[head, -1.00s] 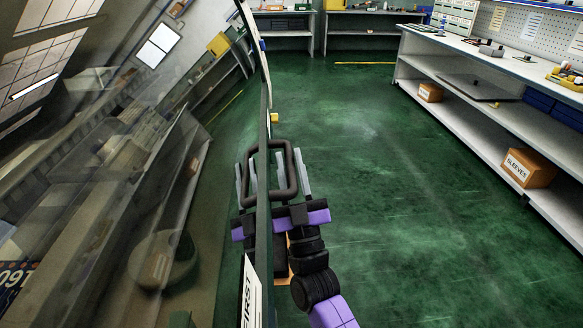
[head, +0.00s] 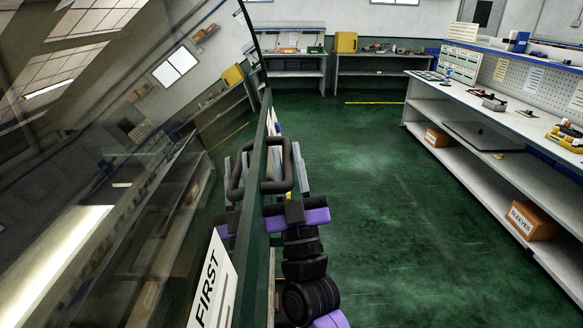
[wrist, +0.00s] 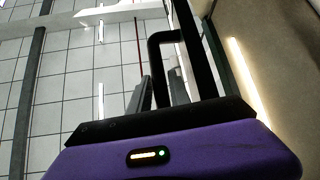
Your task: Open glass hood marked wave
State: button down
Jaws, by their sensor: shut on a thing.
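The glass hood (head: 130,190) fills the left of the head view as a slanted reflective pane with a dark green edge (head: 262,160). A black loop handle (head: 280,178) stands out from that edge, with its reflection to the left. My gripper (head: 290,170), purple and black with grey fingers, is shut on the handle. In the wrist view the handle (wrist: 155,65) rises between the fingers, partly hidden by the black and purple gripper body. No "wave" marking is readable; a white label (head: 212,285) on the hood reads "FIRST".
Green floor lies open to the right of the hood. A long white bench (head: 480,125) runs along the right, with a "SLEEVES" box (head: 532,220) on its lower shelf. More benches (head: 385,70) stand at the back.

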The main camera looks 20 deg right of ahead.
aim_at(291, 170)
jog(key=r+p, duration=0.1)
jog(key=r, duration=0.1)
jog(key=r+p, duration=0.1)
jog(key=r, duration=0.2)
jog(key=r+p, duration=0.2)
jog(key=shift+w+a+r, duration=0.1)
jog(key=shift+a+r, duration=0.1)
jog(key=shift+a, duration=0.15)
jog(key=c, duration=1.2)
grip_release()
jog(key=shift+f, duration=0.1)
jog(key=shift+f, duration=0.2)
jog(key=b+v, duration=0.2)
jog(key=v, duration=0.5)
jog(key=shift+s+f, duration=0.1)
jog(key=shift+s, duration=0.2)
